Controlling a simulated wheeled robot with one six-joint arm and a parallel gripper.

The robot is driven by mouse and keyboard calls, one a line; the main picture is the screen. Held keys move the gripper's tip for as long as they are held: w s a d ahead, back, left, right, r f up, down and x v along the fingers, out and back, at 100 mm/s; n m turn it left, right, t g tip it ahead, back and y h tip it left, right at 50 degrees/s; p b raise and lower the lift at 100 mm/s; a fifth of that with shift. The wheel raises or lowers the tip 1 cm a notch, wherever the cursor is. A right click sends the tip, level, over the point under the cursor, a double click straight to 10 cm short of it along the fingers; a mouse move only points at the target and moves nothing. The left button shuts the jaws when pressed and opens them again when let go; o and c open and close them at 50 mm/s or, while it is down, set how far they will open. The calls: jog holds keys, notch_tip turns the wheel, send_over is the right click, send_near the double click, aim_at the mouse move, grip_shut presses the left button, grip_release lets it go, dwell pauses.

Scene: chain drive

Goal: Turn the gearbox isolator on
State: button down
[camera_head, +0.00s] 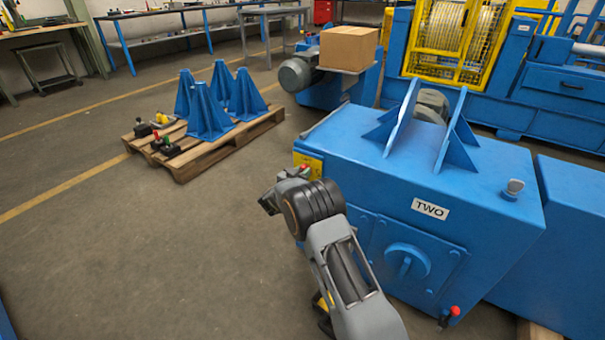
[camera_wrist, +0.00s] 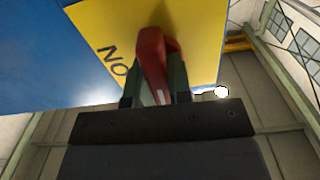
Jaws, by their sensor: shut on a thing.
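The red isolator handle (camera_wrist: 152,62) stands out from a yellow plate (camera_wrist: 95,25) in the wrist view. My gripper (camera_wrist: 155,84) is shut on it, one dark finger on each side. Tilted black letters that look like "NO" show on the plate left of the handle; any other marking there is hidden. In the head view the yellow plate (camera_head: 309,164) is on the left end of the blue gearbox housing labelled TWO (camera_head: 480,215), with a bit of red at it. My wrist hides the lower part, and the fingers cannot be made out there.
The housing front carries a blue round knob (camera_head: 408,262) and a red-knobbed lever (camera_head: 453,312). A pallet (camera_head: 190,158) with blue stands and small control levers lies on the floor at left. A cardboard box (camera_head: 348,47) sits behind. The floor left of my arm is clear.

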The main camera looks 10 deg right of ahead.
jog(key=m+b, duration=0.1)
jog(key=m, duration=0.1)
jog(key=m+b, duration=0.1)
jog(key=m, duration=0.2)
jog(key=shift+s+d+f, duration=0.1)
jog(key=shift+f, duration=0.1)
jog(key=m+b, duration=0.2)
jog(key=m, duration=0.2)
jog(key=shift+s+d+b, duration=0.1)
jog(key=shift+b, duration=0.25)
jog(key=m, duration=0.4)
jog(key=shift+m+b, duration=0.35)
jog(key=shift+m, duration=0.05)
jog(key=shift+f+m, duration=0.15)
jog(key=shift+m, duration=1.65)
jog(key=c, duration=1)
grip_release()
jog(key=shift+c, duration=0.2)
jog(key=shift+s, duration=0.1)
